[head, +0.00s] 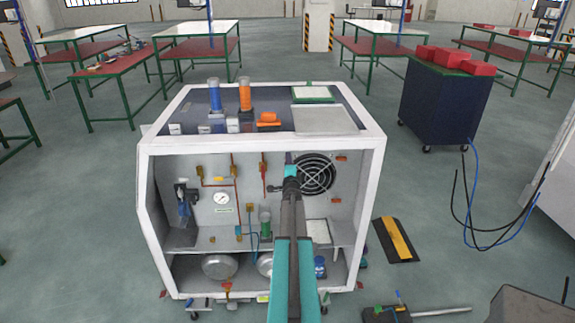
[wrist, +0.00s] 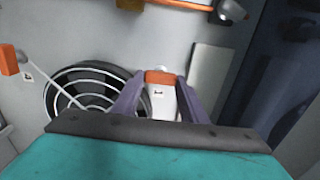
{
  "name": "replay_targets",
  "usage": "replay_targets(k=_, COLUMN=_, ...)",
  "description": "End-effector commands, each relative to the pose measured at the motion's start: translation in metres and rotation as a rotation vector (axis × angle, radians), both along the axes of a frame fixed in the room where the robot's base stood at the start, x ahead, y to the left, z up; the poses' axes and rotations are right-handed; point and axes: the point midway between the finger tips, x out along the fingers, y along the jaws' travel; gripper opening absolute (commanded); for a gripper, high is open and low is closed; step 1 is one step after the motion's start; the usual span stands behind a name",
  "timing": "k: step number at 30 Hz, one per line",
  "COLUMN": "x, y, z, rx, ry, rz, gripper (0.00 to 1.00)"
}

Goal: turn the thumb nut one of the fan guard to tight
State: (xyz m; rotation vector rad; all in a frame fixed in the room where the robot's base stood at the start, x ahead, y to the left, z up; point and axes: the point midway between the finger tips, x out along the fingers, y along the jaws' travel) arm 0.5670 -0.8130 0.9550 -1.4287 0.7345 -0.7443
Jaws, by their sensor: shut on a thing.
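The round black fan guard (head: 315,172) is on the back panel inside the white-framed housing, at its upper right. It also shows at the left in the wrist view (wrist: 95,88), with pale rings. My gripper (head: 290,174) reaches in to the guard's left edge. In the wrist view my gripper's (wrist: 160,88) purple fingers are shut beside the guard. Between them shows an orange piece (wrist: 160,76) with a small white label below it. The thumb nut there is mostly hidden by the fingers, and its turn angle cannot be read.
Another orange piece (wrist: 9,61) sits at the wrist view's left edge. An orange pipe (wrist: 180,5) runs along its top. In the housing, a gauge (head: 222,198) and valves stand left of my arm. A shelf (head: 200,243) lies below.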

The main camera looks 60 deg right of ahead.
Motion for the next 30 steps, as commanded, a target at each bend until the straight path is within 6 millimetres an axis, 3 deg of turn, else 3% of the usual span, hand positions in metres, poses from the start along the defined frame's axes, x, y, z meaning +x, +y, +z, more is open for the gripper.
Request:
replay_targets(k=8, x=-0.001, y=-0.003, z=0.004, rx=-0.004, ry=-0.009, rz=-0.002, gripper=0.17)
replay_targets(k=9, x=-0.001, y=-0.003, z=0.004, rx=-0.004, ry=-0.009, rz=-0.002, gripper=0.44)
replay_targets(k=12, x=-0.001, y=-0.002, z=0.003, rx=-0.003, ry=-0.007, rz=-0.001, gripper=0.58)
replay_targets(k=30, x=-0.006, y=0.008, z=0.0, rx=0.0, ry=-0.001, rz=0.0, gripper=0.58)
